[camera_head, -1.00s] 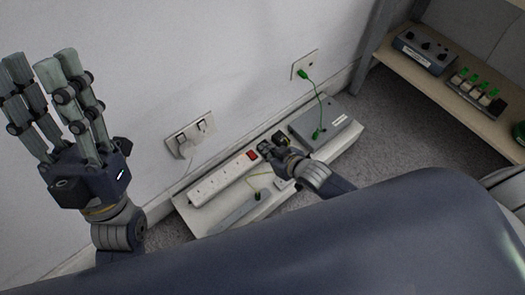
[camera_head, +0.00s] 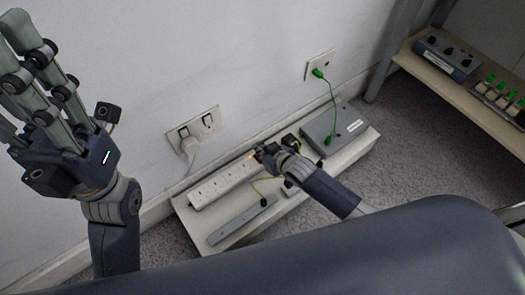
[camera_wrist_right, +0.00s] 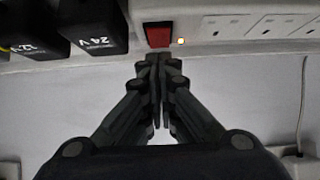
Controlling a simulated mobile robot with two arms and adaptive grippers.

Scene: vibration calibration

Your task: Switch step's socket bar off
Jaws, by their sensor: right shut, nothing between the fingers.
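The white socket bar (camera_head: 222,187) lies on a low pale step (camera_head: 213,236) against the wall. In the right wrist view, the bar's end (camera_wrist_right: 230,25) has a red rocker switch (camera_wrist_right: 158,35) with a small lit orange light (camera_wrist_right: 181,41) beside it. My right gripper (camera_head: 262,152) is shut and empty at that end. In the wrist view its fingertips (camera_wrist_right: 158,60) sit just below the switch's lower edge; I cannot tell if they touch. In the head view the gripper hides the switch.
Black adapters marked 24 V (camera_wrist_right: 92,25) and 12 V (camera_wrist_right: 28,35) sit left of the switch. A grey box (camera_head: 322,128) with a green cable stands on the step's right part. A wall socket (camera_head: 197,127) is above. A shelf (camera_head: 465,95) is at right.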

